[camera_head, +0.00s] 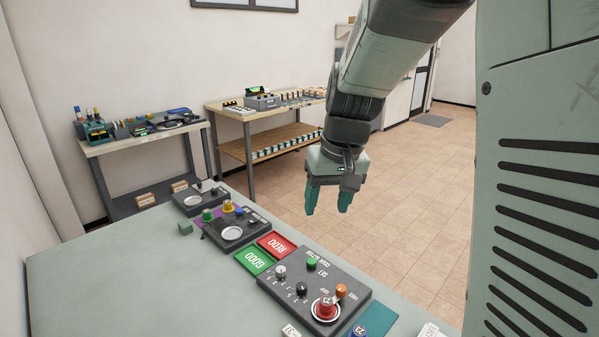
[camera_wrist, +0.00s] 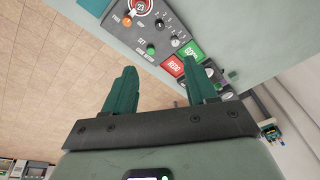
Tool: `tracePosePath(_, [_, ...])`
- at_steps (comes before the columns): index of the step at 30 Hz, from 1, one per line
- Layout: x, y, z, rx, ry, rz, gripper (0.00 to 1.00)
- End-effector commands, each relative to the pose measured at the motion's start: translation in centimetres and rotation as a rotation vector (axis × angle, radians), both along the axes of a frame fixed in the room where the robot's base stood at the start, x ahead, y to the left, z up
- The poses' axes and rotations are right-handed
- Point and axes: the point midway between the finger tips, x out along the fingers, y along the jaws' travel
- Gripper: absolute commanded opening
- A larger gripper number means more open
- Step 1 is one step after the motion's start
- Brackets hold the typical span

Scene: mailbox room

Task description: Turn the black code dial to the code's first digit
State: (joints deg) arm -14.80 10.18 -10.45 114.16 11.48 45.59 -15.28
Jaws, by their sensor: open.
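The dark code setter panel (camera_head: 290,257) lies on the table at the lower middle of the head view. Its black dial (camera_head: 302,288) sits near the panel's middle, beside a grey dial (camera_head: 280,272) with small markings around it. The black dial also shows small in the wrist view (camera_wrist: 160,23). The dial's pointer and the digits are too small to read. My gripper (camera_head: 328,204) is open and empty, fingers pointing down, in the air beyond the panel and well apart from the dial. In the wrist view its two fingers (camera_wrist: 159,80) stand apart with nothing between them.
The panel also carries a green button (camera_head: 311,264), an orange knob (camera_head: 341,290) and a red round part (camera_head: 326,307). Green GOOD (camera_head: 255,261) and red REDO (camera_head: 277,244) pads lie beside it. Another dark device (camera_head: 236,233) stands further back. The table's left part is clear.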

Motion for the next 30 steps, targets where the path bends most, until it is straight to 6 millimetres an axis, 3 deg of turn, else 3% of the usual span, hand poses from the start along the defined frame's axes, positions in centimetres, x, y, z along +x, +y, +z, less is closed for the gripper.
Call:
tracePosePath(1, [1.7, 0.7, -2.5, -0.014, 0.032, 0.017, 0.57])
tracePosePath(6, [6.1, 2.6, -10.1, -0.06, 0.098, 0.078, 0.57])
tracePosePath(12, [8.6, 4.1, -17.9, -0.116, 0.149, 0.143, 0.57])
tracePosePath(15, [9.1, 4.3, -20.1, -0.134, 0.161, 0.162, 0.57])
tracePosePath(23, [9.2, 4.5, -22.8, -0.142, 0.169, 0.172, 0.57])
tracePosePath(30, [9.1, 4.5, -27.3, -0.142, 0.17, 0.171, 0.57])
